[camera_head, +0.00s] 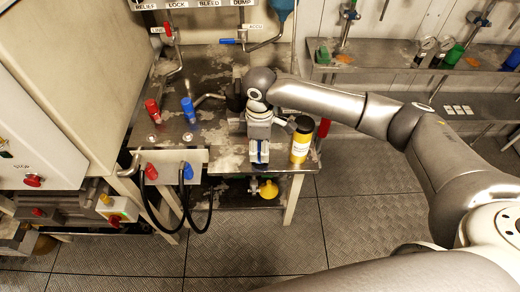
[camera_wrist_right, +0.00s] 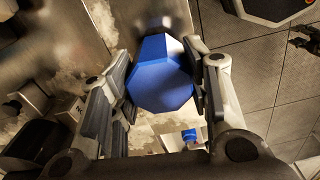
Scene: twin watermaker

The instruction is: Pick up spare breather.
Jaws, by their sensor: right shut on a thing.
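The spare breather appears to be the blue, faceted piece (camera_wrist_right: 160,75) between the fingers in the right wrist view. My right gripper (camera_wrist_right: 160,90) is shut on it, with one finger pad on each side. In the head view my right gripper (camera_head: 259,155) points down over the front edge of the metal bench, and only slivers of blue show between its fingers. I cannot tell whether the piece touches the bench. My left gripper is not in view.
A yellow canister with a black top (camera_head: 301,143) stands close to the right of my gripper on the bench (camera_head: 228,160). Red (camera_head: 152,108) and blue (camera_head: 188,106) fittings stand on the left. Black hoses (camera_head: 165,212) hang in front. A shelf (camera_head: 385,62) runs along the wall.

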